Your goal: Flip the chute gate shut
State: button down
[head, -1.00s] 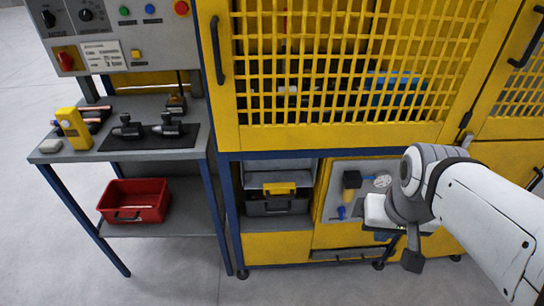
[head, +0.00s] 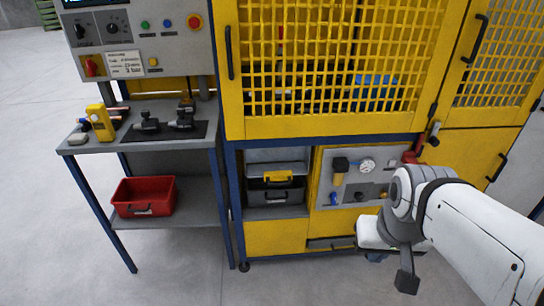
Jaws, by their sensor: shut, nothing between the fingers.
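My arm comes in from the right. My gripper (head: 407,282) shows as a small dark end hanging below the grey wrist, and it looks shut and empty. It stands in front of the machine's lower right front and touches nothing that I can make out. I cannot pick out the chute gate with certainty. A small red part (head: 410,157) sits at the right edge of the grey panel (head: 325,203), just above my arm. A metal lever-like part (head: 434,133) is on the yellow frame above it. My arm hides the panel's lower right and the front behind it.
The yellow mesh guard (head: 335,125) stands above a blue frame. A bay holds a dark toolbox (head: 277,193) with a yellow latch. At left, a bench (head: 95,145) carries tools, with a red bin (head: 143,196) on its lower shelf. Open floor (head: 60,240) lies at the lower left.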

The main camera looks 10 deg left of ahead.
aim_at(280, 172)
jog(key=z, duration=0.15)
jog(key=i, duration=0.8)
jog(key=u, duration=0.2)
jog(key=k, duration=0.8)
jog(key=z, duration=0.2)
jog(key=i, duration=0.9)
jog(key=u, duration=0.05)
